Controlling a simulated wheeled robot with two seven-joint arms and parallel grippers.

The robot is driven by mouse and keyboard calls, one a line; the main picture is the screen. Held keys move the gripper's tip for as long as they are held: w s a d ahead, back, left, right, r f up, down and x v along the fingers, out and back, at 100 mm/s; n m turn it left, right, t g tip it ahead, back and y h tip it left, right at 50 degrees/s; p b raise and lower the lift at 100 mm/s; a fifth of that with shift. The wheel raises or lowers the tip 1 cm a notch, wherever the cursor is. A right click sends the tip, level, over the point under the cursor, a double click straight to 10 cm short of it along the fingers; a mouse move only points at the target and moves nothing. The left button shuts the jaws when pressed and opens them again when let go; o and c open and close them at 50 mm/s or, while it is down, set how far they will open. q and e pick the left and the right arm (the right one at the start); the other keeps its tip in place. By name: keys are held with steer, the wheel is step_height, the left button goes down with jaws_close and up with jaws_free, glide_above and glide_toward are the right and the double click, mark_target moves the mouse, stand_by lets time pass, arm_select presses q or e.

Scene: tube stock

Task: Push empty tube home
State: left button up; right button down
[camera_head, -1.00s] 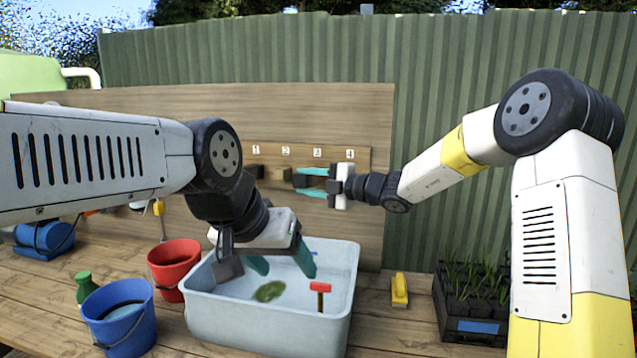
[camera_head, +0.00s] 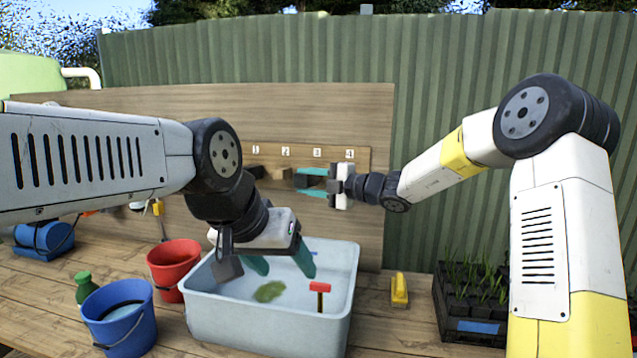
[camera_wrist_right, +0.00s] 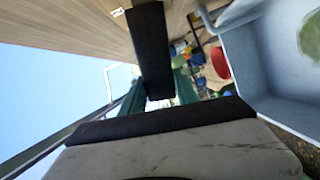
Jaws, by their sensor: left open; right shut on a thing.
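A wooden board with number labels 1 to 4 has a rail (camera_head: 361,160) with dark tubes sticking out of it. One tube end (camera_head: 256,172) shows below label 1, and a shorter brown end (camera_head: 286,174) shows below label 2. My right gripper (camera_head: 308,181) is at the rail below label 3, its teal fingers pointing left and shut on a dark tube. In the right wrist view a long black tube (camera_wrist_right: 150,50) lies between the teal fingers. Whether it is empty cannot be seen. My left gripper (camera_head: 281,264) is open and empty, pointing down over the grey tub.
The grey tub (camera_head: 265,332) holds water, a green patch and a red-headed tool (camera_head: 320,288). A red bucket (camera_head: 174,265) and a blue bucket (camera_head: 122,325) stand left of it. A yellow brush (camera_head: 399,290) and a plant crate (camera_head: 470,327) stand to the right.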

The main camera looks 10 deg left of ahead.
mark_target(317, 178)
steer(key=shift+w+d+f, duration=0.1)
steer(key=shift+w+f, duration=0.2)
steer(key=shift+w, duration=1)
steer(key=shift+w+f, duration=0.3)
steer(key=shift+w, duration=1.05)
steer(key=shift+w+d+f, duration=0.1)
steer(key=shift+w+f, duration=0.2)
steer(key=shift+w, duration=1)
stand_by(0.7)
steer(key=shift+w+d+r, duration=0.1)
steer(key=shift+w+d, duration=0.1)
steer(key=shift+w, duration=0.05)
stand_by(1.2)
steer(key=c, duration=0.8)
jaws_free()
steer(key=shift+c, duration=0.2)
steer(key=shift+s+a, duration=0.1)
steer(key=v, duration=0.7)
steer(key=shift+d, duration=0.4)
steer(key=shift+s, duration=0.15)
